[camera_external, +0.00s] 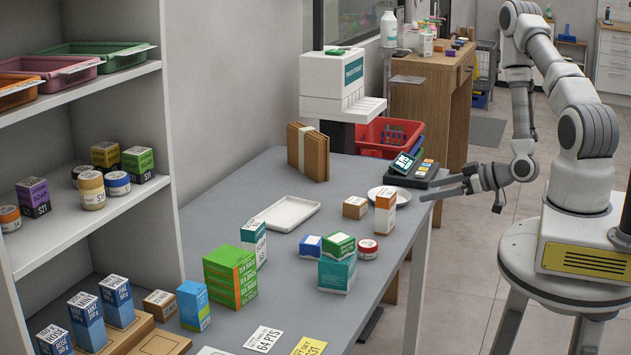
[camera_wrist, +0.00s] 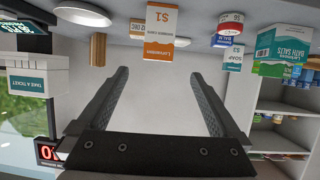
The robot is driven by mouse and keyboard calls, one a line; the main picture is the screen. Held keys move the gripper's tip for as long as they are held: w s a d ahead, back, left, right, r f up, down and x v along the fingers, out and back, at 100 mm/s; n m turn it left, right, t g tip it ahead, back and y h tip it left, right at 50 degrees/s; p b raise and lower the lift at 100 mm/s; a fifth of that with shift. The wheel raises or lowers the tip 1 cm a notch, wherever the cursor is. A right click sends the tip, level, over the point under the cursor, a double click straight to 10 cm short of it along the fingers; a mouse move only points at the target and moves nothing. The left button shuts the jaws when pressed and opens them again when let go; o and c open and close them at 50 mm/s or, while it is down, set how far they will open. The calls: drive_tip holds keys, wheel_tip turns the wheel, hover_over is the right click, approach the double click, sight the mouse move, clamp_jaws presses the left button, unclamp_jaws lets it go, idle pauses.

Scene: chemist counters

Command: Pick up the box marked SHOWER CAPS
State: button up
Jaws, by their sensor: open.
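A white and orange upright box (camera_external: 385,212) stands near the right edge of the grey counter, in front of a white plate. It shows upside down in the wrist view (camera_wrist: 160,38), marked S1; its small print may read SHOWER CAPS, but I cannot be sure. My gripper (camera_external: 426,189) is at counter height just off the counter's right edge, pointing left, to the right of the box. In the wrist view my gripper (camera_wrist: 159,76) is open and empty, with the box straight ahead beyond the fingertips, apart from them.
A small brown box (camera_external: 355,208) stands just left of the orange box. A red-and-white jar (camera_external: 367,249) and a teal and white box (camera_external: 337,274) stand nearer the front. A card terminal (camera_external: 410,170) sits behind my gripper. An empty white tray (camera_external: 287,214) lies mid-counter.

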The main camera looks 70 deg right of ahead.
drive_tip(key=b, duration=0.8)
approach(393, 202)
drive_tip(key=x, duration=0.3)
drive_tip(key=shift+x, duration=0.85)
drive_tip(key=shift+w+f+b, duration=0.2)
drive_tip(key=shift+w+b, duration=0.15)
drive_tip(key=shift+b, duration=0.25)
drive_tip(key=w+b, duration=0.1)
drive_tip(key=b, duration=0.3)
drive_tip(key=shift+f+b, duration=0.1)
drive_tip(key=shift+b, duration=0.3)
drive_tip(key=shift+w+b, duration=0.1)
drive_tip(key=shift+b, duration=0.35)
drive_tip(key=b, duration=0.4)
drive_tip(key=shift+w+f+b, duration=0.2)
drive_tip(key=shift+w+b, duration=0.1)
drive_tip(key=shift+b, duration=0.05)
